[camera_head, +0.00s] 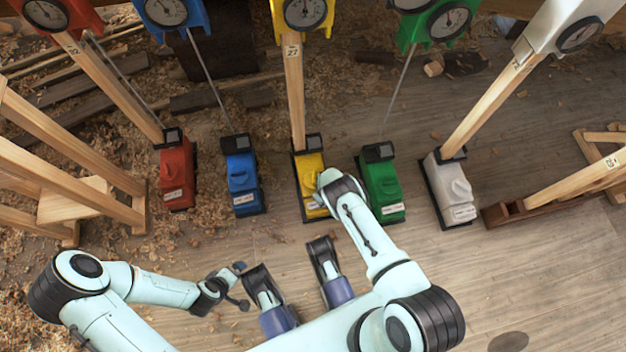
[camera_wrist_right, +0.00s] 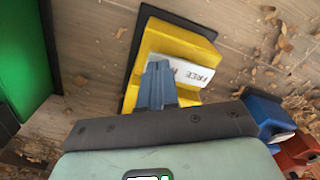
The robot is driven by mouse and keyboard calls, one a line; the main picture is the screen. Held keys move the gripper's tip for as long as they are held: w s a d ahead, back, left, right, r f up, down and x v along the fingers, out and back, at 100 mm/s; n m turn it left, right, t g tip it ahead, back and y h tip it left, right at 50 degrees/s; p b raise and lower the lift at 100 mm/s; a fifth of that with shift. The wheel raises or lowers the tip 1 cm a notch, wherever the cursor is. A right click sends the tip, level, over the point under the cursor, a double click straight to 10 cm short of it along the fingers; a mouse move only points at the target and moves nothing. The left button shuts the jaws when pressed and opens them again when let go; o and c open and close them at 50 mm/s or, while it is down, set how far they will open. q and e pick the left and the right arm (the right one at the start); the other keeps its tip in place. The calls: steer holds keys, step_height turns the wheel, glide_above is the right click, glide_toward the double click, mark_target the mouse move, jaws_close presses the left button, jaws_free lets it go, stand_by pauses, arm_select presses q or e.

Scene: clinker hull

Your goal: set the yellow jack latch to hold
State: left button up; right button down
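The yellow jack (camera_head: 309,171) stands on the floor at the foot of a wooden prop, in the middle of the row. Its lower end is partly covered by my right gripper (camera_head: 322,198) in the head view. In the right wrist view the yellow jack (camera_wrist_right: 198,42) shows a white label (camera_wrist_right: 198,73) reading "FREE", partly hidden. My right gripper's fingers (camera_wrist_right: 158,84) are close together in front of the label. The latch is not clearly visible, and I cannot tell whether the fingers touch it. My left gripper (camera_head: 240,286) is open and empty, low and left of the jack.
A red jack (camera_head: 176,177) and a blue jack (camera_head: 241,178) stand to the left. A green jack (camera_head: 381,180) and a white jack (camera_head: 448,190) stand to the right. Dial gauges (camera_head: 304,12) hang above. Wooden trestles flank the row. Wood shavings lie on the floor.

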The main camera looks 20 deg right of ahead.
steer(key=shift+f+b, duration=0.3)
steer(key=shift+f, duration=0.1)
steer(key=shift+r, duration=0.1)
steer(key=shift+r+p, duration=2.25)
steer(key=shift+r, duration=1.25)
